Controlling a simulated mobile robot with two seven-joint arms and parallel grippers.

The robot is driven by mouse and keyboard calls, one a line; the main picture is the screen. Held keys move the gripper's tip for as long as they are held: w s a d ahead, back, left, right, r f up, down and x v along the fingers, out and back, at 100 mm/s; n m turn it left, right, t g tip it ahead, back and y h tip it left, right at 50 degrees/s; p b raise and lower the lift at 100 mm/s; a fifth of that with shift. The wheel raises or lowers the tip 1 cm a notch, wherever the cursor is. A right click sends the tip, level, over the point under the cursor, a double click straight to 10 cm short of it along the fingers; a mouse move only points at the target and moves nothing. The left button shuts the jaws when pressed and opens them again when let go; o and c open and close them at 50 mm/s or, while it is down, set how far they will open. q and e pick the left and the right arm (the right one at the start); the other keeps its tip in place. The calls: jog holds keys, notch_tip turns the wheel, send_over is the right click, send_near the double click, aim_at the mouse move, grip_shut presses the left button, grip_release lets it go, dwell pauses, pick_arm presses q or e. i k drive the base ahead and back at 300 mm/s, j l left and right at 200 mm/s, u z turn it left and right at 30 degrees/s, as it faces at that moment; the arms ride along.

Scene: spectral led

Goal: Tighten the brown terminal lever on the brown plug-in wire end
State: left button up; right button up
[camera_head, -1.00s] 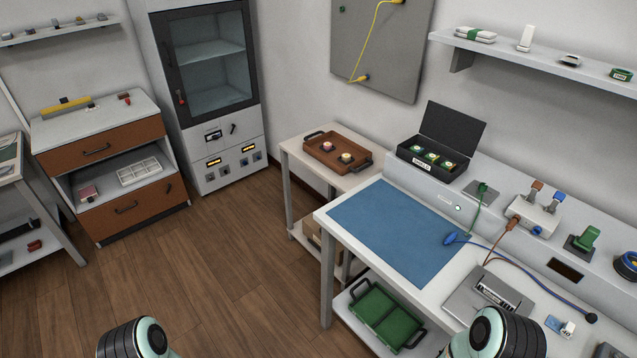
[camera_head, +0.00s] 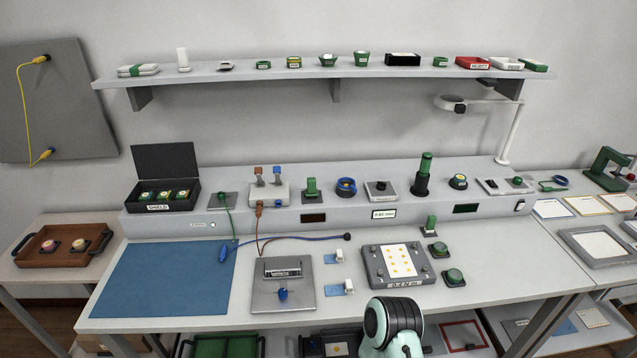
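A white terminal block (camera_head: 267,194) stands on the raised back ledge of the workbench. Its brown lever (camera_head: 258,171) and blue lever (camera_head: 277,171) both stick up from its top. The brown plug-in wire end (camera_head: 258,208) is at the block's front left, below the brown lever, with its wire running down to the bench. How far it is seated is too small to tell. A blue plug (camera_head: 224,252) lies at the blue mat's right edge. A rounded part of one of my arms shows at the bottom, right of centre. Neither gripper's fingers are in view.
A black box (camera_head: 163,195) stands left of the block, and a green switch (camera_head: 311,188) stands right of it. A grey plate (camera_head: 283,292) and a panel with yellow dots (camera_head: 397,266) lie in front. The blue mat (camera_head: 165,280) is mostly clear.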

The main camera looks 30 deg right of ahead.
aim_at(257, 170)
jog(key=z, duration=0.6)
jog(key=j+z, duration=0.2)
jog(key=j, duration=0.15)
jog(key=k, duration=0.05)
